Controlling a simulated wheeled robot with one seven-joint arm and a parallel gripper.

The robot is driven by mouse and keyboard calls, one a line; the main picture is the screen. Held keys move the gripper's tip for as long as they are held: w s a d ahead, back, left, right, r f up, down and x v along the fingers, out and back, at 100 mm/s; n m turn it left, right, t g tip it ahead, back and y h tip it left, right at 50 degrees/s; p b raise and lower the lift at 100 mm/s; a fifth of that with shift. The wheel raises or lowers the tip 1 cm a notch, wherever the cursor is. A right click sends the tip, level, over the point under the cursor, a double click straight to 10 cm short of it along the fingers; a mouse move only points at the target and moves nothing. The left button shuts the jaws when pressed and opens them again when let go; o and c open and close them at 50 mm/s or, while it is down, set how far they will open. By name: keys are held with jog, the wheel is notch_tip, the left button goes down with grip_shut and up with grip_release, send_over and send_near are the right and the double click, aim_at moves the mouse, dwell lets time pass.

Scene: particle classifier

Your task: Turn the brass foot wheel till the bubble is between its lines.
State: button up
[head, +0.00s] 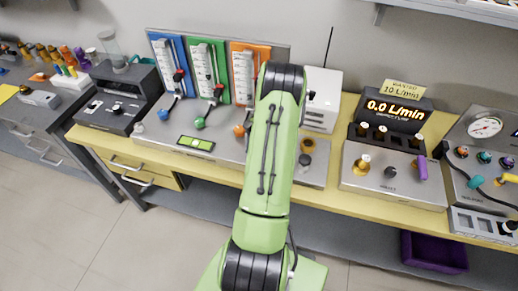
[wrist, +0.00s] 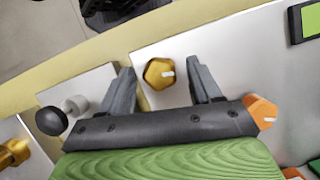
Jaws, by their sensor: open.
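The brass foot wheel (wrist: 158,73) is a faceted knob with a white mark, on a pale metal plate, in the wrist view. In the head view my arm hides it. My gripper (wrist: 161,65) is open, with one finger on each side of the wheel. A gap shows between the wheel and each finger; the height of the fingertips is hard to judge. The green bubble vial (head: 196,143) lies in a dark frame left of my arm in the head view, and its edge shows in the wrist view (wrist: 309,20). The bubble's place between the lines is too small to tell.
An orange lever handle (wrist: 262,110) stands close by my right finger in the wrist view. A black knob (wrist: 50,120) and a grey post stand to the left on another plate. In the head view, a flow display (head: 395,111) stands right of my arm.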

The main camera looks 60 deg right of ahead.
jog(key=p+v, duration=0.2)
jog(key=v, duration=1.3)
jog(key=shift+r+p, duration=0.3)
jog(key=shift+r, duration=0.05)
jog(key=shift+s+d, duration=0.1)
jog(key=shift+d, duration=0.1)
